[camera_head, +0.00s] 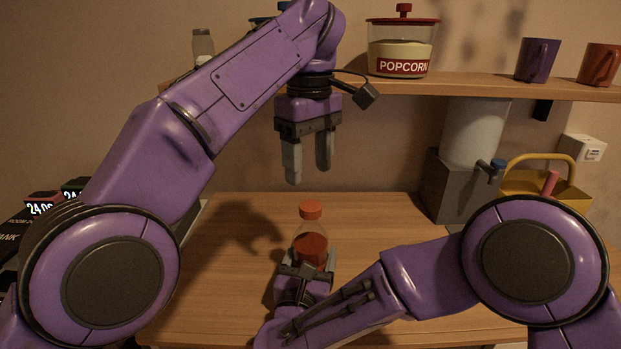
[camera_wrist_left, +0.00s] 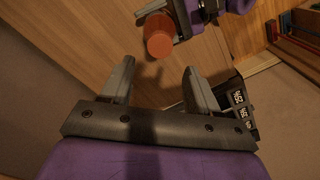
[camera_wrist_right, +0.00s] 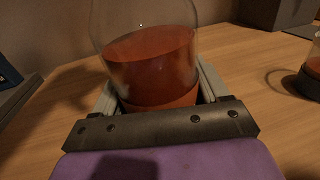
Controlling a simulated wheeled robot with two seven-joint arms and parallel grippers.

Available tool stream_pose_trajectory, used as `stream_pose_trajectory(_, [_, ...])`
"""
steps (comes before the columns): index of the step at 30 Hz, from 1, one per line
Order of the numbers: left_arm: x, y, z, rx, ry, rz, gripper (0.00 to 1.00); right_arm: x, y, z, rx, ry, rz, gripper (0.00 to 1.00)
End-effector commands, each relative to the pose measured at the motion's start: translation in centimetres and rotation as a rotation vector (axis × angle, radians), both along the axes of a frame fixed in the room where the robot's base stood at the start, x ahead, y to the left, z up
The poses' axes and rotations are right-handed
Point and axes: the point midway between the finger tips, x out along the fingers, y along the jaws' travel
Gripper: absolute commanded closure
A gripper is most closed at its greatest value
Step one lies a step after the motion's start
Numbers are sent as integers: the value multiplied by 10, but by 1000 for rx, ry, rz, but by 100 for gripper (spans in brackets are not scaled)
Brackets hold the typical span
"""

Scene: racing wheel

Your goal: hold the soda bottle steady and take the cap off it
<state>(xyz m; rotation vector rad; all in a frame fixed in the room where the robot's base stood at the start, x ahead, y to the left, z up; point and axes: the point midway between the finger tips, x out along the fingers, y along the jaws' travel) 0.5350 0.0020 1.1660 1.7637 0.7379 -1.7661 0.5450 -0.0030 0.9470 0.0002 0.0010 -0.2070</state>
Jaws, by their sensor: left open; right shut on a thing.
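The soda bottle (camera_head: 309,247) stands upright on the table, clear with reddish-orange liquid inside. Its orange cap (camera_head: 311,210) is on top, and the cap shows from above in the left wrist view (camera_wrist_left: 159,37). My right gripper (camera_head: 307,268) is shut around the lower part of the bottle; the right wrist view shows the bottle (camera_wrist_right: 150,60) between its fingers. My left gripper (camera_head: 308,172) points down, open and empty, above the cap and apart from it. In the left wrist view its fingers (camera_wrist_left: 158,82) have nothing between them.
A shelf (camera_head: 480,88) runs behind, above the table (camera_head: 380,220), holding a popcorn jar (camera_head: 403,45), a purple mug (camera_head: 537,60) and an orange mug (camera_head: 600,64). A grey dispenser (camera_head: 455,180) and a yellow basket (camera_head: 540,185) stand at the right. The table around the bottle is clear.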

Motion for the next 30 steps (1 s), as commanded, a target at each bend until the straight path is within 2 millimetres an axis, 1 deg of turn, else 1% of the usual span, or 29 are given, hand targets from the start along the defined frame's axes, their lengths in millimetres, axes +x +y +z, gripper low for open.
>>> stream_pose_trajectory(5, [-3, -2, -18, -8, -1, -2, 39, 0, 0, 1, 1, -2, 0, 100])
stream_pose_trajectory(9, [-2, -2, -43, -8, -2, 0, 39, 0, 0, 1, 1, -2, 0, 100])
stream_pose_trajectory(13, [-2, -2, -61, -7, -3, 2, 39, 0, 0, 1, 1, -2, 0, 100])
stream_pose_trajectory(18, [-2, -2, -71, -10, -6, 4, 39, 0, 0, 1, 1, -2, 0, 100])
stream_pose_trajectory(24, [-2, -3, -71, -10, -6, 4, 39, 0, 0, 1, 1, -2, 0, 100])
stream_pose_trajectory(25, [-2, -3, -71, -10, -6, 4, 46, 0, 0, 1, 1, -2, 0, 100])
stream_pose_trajectory(26, [-2, -2, -71, -10, -6, 4, 56, 0, 0, 1, 1, -2, 0, 100])
stream_pose_trajectory(27, [-2, -2, -71, -10, -6, 4, 69, 0, 0, 1, 1, -2, 0, 100])
stream_pose_trajectory(30, [-2, -3, -71, -10, -6, 3, 97, 0, 0, 1, 1, -2, 0, 100])
